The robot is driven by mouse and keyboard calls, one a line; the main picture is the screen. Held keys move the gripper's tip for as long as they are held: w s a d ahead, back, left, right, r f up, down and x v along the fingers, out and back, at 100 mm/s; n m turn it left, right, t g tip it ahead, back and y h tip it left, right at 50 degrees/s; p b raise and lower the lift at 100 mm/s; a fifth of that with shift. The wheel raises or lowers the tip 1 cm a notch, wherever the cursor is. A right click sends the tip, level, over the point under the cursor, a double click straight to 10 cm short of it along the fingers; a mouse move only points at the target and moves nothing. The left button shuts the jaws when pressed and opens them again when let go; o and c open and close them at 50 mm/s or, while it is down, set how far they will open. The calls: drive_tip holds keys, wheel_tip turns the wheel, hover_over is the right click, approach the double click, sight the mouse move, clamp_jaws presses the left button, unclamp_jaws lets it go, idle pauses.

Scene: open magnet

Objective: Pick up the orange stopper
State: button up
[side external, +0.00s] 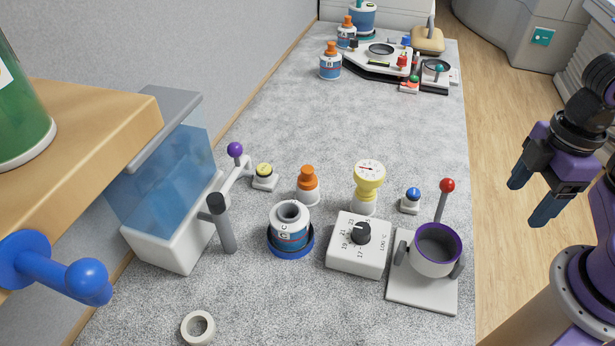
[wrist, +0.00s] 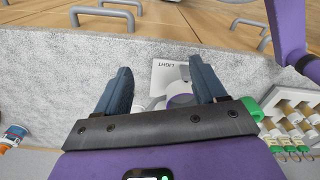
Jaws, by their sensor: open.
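The orange stopper (side external: 307,178) sits upright on a small white base in the middle of the grey bench in the side view. It is between a blue-and-white jar (side external: 290,232) and a yellow dial gauge (side external: 368,182). My gripper (side external: 530,198) is open and empty, off to the right of the bench edge and well away from the stopper. In the wrist view, my gripper's two fingers (wrist: 160,72) are spread apart with nothing held between them. I cannot make out the stopper in the wrist view.
A control box with a black knob (side external: 358,245) and a purple-rimmed cup (side external: 437,248) with a red-knobbed lever stand nearer the right edge. A blue tank (side external: 165,175) is at left. Orange-capped bottles (side external: 330,62) stand at the back. The bench's middle stretch is clear.

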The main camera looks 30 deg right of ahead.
wheel_tip(320, 180, up, 4)
drive_tip(key=w+a+f+n+t+h, duration=0.1)
drive_tip(key=w+a+n+t+h, duration=0.3)
drive_tip(key=w+a+n+t, duration=0.65)
drive_tip(key=a+r+n+t+y, duration=0.25)
drive_tip(key=a+n+y, duration=0.25)
drive_tip(key=a+n, duration=0.85)
drive_tip(key=f, duration=0.5)
drive_tip(key=d+f, duration=0.1)
drive_tip(key=f, duration=0.2)
drive_tip(key=shift+s+f, duration=0.1)
drive_tip(key=shift+f, duration=0.15)
drive_tip(key=shift+w+f, duration=0.1)
drive_tip(key=shift+w, duration=0.1)
approach(311, 176)
drive_tip(key=w+f, duration=0.1)
drive_tip(key=w+a+f, duration=0.1)
drive_tip(key=w, duration=0.1)
drive_tip(key=shift+a, duration=0.1)
drive_tip(key=shift+d+r+x, duration=0.15)
drive_tip(key=shift+x, duration=1.2)
drive_tip(key=shift+d+r+x, duration=0.1)
drive_tip(key=shift+r+x, duration=0.05)
drive_tip(key=shift+x, duration=1.2)
drive_tip(key=shift+w+d, duration=0.1)
drive_tip(key=shift+w, duration=0.05)
